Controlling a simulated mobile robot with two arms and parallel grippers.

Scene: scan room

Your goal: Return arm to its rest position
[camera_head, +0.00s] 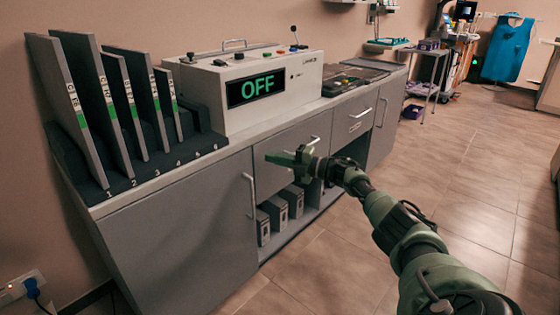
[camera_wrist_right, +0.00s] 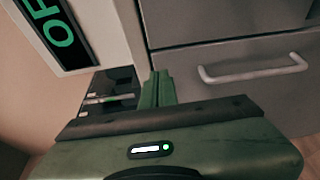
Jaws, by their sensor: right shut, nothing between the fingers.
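My right arm comes in from the lower right in the head view. Its green gripper (camera_head: 291,158) is in front of the grey cabinet, near a drawer front and below the console. The fingers are shut with nothing between them. In the right wrist view the shut fingers (camera_wrist_right: 157,88) point toward the cabinet front. My left arm and gripper are out of view.
A console (camera_head: 243,88) reading "OFF" stands on the cabinet (camera_head: 185,222). Upright grey panels (camera_head: 68,108) stand in a numbered rack at left. A drawer handle (camera_wrist_right: 252,69) is close by in the wrist view. Tiled floor (camera_head: 475,168) at right is clear.

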